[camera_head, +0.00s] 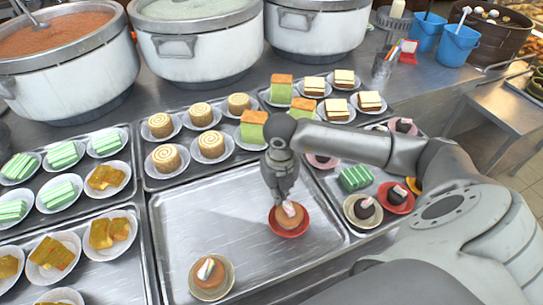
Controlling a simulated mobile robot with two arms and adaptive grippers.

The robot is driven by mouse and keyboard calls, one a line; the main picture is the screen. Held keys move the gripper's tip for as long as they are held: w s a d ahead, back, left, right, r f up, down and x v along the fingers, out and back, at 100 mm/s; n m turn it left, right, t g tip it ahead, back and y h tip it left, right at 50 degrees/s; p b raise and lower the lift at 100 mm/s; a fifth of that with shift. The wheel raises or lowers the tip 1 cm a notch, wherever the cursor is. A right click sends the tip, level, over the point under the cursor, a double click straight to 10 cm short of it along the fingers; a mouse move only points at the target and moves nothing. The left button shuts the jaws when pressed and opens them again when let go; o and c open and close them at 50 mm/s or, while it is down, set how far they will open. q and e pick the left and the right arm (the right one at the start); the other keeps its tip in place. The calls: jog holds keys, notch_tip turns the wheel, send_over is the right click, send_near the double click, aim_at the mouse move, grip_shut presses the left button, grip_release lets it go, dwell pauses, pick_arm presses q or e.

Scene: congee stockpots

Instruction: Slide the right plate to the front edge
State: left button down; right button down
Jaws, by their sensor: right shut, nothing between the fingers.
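The right plate is a small red plate (289,233) on the bare metal tray (200,210), holding a round brown cake with a pale topping. A beige plate (227,287) with a similar brown cake sits on the same tray, lower left, near the front. My right gripper (279,198) points down at the far side of the red plate's cake, its fingers shut and empty. It overlaps the plate's far rim in the picture; I cannot tell whether it touches. My left gripper is out of view.
Trays of plated cakes stand left, behind and right of this tray. Large stockpots (198,50) stand at the back. Blue buckets (456,46) are at the back right.

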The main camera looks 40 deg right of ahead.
aim_at(288, 208)
jog(key=s, duration=0.2)
jog(key=s+a, duration=0.1)
jog(key=s, duration=0.2)
jog(key=shift+s+a+b, duration=0.3)
jog(key=shift+s+b, duration=0.1)
